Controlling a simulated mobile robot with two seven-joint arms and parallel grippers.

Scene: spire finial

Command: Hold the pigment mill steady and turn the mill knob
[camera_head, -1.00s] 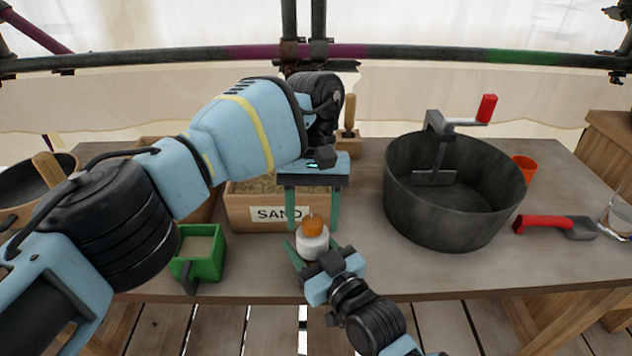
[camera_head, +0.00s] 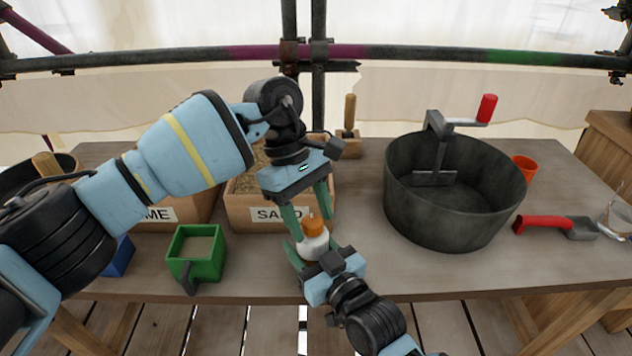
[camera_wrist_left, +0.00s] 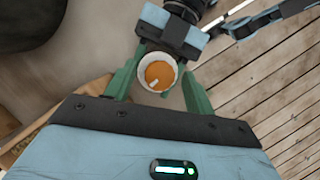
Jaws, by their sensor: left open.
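The pigment mill (camera_head: 313,246) is a small white cylinder standing upright near the table's front edge. Its orange mill knob (camera_head: 313,226) is on top, and it shows in the left wrist view (camera_wrist_left: 159,74) with a small pale peg on it. My left gripper (camera_head: 312,222) points down over the mill, open, with a finger on each side of the knob and gaps between. My right gripper (camera_head: 312,256) reaches in from the front with its fingers on either side of the white body, shut on it; the exact contact is partly hidden.
A green box (camera_head: 195,254) and a sand bin (camera_head: 280,213) stand to the left and behind. A large dark pot (camera_head: 455,205) with a red-handled crank stands to the right. A red-handled scoop (camera_head: 555,225) lies beyond it. The table between mill and pot is clear.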

